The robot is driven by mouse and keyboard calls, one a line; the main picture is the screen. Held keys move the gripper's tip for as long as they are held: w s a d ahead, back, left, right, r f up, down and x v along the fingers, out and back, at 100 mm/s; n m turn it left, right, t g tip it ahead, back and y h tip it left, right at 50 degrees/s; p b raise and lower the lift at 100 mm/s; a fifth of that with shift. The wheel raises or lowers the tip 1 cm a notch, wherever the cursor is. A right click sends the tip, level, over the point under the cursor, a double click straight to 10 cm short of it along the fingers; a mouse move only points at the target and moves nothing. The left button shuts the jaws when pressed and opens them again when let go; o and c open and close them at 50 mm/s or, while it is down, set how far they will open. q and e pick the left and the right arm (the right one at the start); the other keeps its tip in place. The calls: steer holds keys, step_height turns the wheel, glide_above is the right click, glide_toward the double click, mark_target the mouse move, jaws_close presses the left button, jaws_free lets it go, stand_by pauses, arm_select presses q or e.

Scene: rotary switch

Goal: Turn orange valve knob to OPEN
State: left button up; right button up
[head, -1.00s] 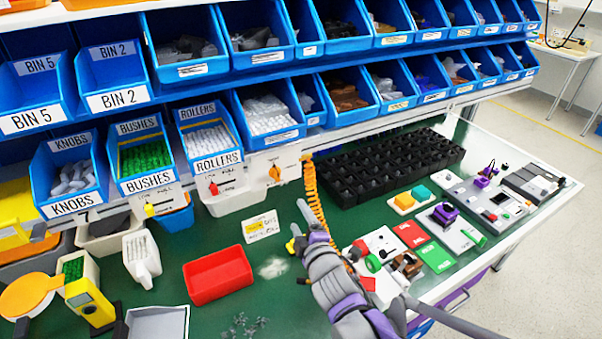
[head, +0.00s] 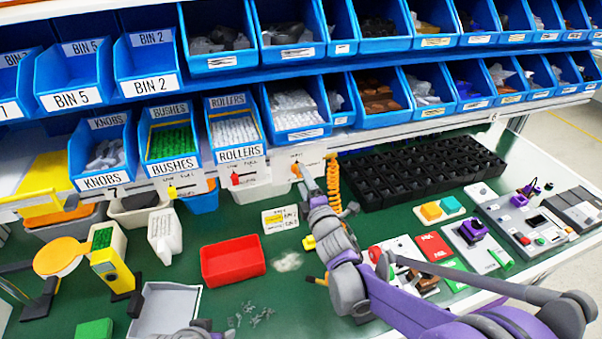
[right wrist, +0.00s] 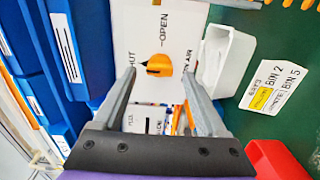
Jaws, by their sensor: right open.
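The orange valve knob (head: 296,169) sits on a white panel under the bin shelf. In the right wrist view the knob (right wrist: 158,66) has a dark mark on its left side, facing the partly hidden "SHUT" lettering. The word "OPEN" is above it in that view. My right gripper (head: 305,175) is at the panel in the head view. In the right wrist view its two fingers (right wrist: 159,78) are spread, with the knob showing between their tips. I cannot tell whether they touch it. My left gripper does not show.
A red knob (head: 235,179) and a yellow knob (head: 172,192) are on panels to the left. Blue bins overhang above. A coiled orange hose (head: 335,185) hangs just right of the knob. A red tray (head: 233,260) stands on the green bench below.

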steer(key=x, duration=0.2)
steer(key=shift+w+a, duration=0.1)
steer(key=shift+w, duration=0.2)
jaws_close()
